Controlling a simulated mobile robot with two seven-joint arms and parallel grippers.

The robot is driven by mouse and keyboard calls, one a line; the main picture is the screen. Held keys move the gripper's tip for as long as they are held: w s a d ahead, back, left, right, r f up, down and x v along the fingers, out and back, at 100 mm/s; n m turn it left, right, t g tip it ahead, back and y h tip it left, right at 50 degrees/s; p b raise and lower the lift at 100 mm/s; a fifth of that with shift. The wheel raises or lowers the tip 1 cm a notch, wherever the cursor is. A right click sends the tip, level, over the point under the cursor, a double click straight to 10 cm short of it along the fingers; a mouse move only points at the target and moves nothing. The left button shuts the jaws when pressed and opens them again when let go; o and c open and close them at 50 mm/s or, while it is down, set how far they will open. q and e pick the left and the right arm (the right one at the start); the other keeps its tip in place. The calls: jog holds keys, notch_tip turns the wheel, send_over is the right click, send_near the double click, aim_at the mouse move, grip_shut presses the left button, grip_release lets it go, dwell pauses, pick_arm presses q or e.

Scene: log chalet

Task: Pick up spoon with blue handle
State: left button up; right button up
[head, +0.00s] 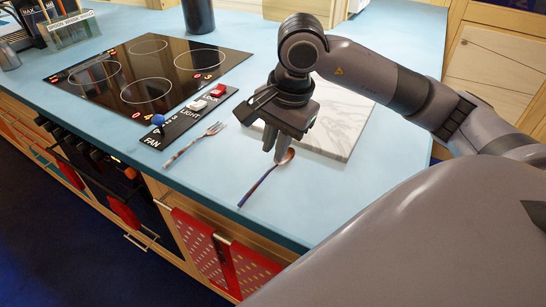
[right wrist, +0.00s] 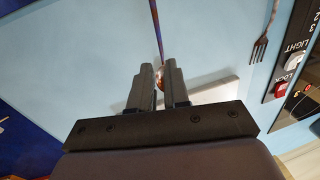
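The spoon with the blue handle (head: 259,184) lies on the light blue countertop, its copper-coloured bowl toward the board and its handle toward the front edge. My right gripper (head: 277,153) points down just above the bowl end of the spoon. In the right wrist view, the spoon (right wrist: 157,35) runs down to between the two fingers (right wrist: 159,75), which stand apart with a gap. The fingers partly hide the bowl. I cannot tell whether they touch it. My left gripper is not in view.
A fork (head: 193,144) lies left of the spoon. A white marble board (head: 338,135) lies behind and right of the gripper. A black cooktop (head: 145,72) and a switch panel (head: 190,115) are further left. The counter's front edge is close to the spoon's handle.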

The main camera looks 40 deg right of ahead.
aim_at(268, 172)
jog(key=shift+w+a+f+p, duration=0.1)
jog(key=shift+w+f+p, duration=0.15)
jog(key=shift+f, duration=0.9)
jog(key=shift+w+a+f+p, duration=0.1)
jog(key=shift+w+f+p, duration=0.1)
jog(key=shift+f, duration=0.9)
jog(key=shift+w+a+f+p, duration=0.15)
jog(key=shift+w+f, duration=0.1)
jog(key=shift+f, duration=0.9)
jog(key=shift+d, duration=0.15)
grip_shut()
